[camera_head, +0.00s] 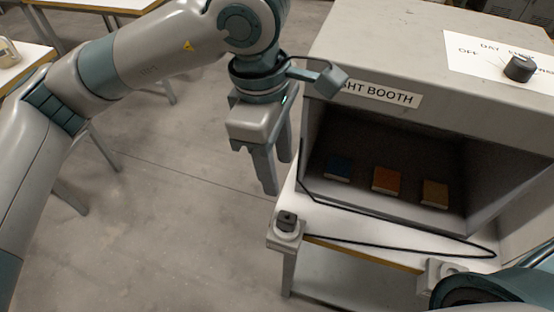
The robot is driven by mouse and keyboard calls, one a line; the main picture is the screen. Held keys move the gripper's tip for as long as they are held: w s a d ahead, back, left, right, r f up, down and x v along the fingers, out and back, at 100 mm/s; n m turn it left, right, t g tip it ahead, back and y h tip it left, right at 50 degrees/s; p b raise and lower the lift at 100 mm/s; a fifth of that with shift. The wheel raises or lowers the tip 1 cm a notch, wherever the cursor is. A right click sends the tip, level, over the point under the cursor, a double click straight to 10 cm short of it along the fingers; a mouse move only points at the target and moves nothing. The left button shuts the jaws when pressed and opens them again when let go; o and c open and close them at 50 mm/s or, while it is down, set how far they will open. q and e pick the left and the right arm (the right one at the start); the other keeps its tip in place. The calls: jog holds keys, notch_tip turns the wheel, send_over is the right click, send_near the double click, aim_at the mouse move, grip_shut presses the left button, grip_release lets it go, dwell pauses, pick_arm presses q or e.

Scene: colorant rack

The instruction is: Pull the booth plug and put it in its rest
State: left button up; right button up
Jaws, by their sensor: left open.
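The black booth plug (287,219) stands upright in a light grey fitting (286,236) at the left front corner of the booth's table. A thin black cord (400,248) runs from near the plug over the tabletop and loops back towards the booth. A second light grey fitting (437,272) sits at the front edge further right, partly hidden by my right arm. I cannot tell from its visible part whether it is the rest. My left gripper (276,176) is open and empty, pointing down, above and behind the plug and apart from it. My right gripper is out of view.
The grey light booth (425,118) stands on a white table (340,222) with several coloured blocks inside. A dark knob (519,68) is on its top panel. Open floor lies left of the table. Other tables stand at the upper left.

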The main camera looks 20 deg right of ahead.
aim_at(287, 216)
pick_arm(q)
jog(key=shift+f, duration=0.15)
jog(key=f+p, duration=0.1)
jog(key=f, duration=0.4)
jog(key=s+d+f+p, duration=0.1)
jog(key=f+p, duration=0.1)
jog(key=f, duration=0.3)
jog(key=f+p, duration=0.2)
jog(key=f, duration=0.3)
jog(key=shift+s+d+f, duration=0.15)
jog(key=shift+d+f, duration=0.1)
jog(key=shift+d, duration=0.1)
jog(key=shift+f+p, duration=0.4)
jog(key=shift+f, duration=0.35)
grip_shut()
jog(key=c, duration=1)
grip_release()
grip_shut()
jog(key=shift+r, duration=0.6)
jog(key=shift+r, duration=0.25)
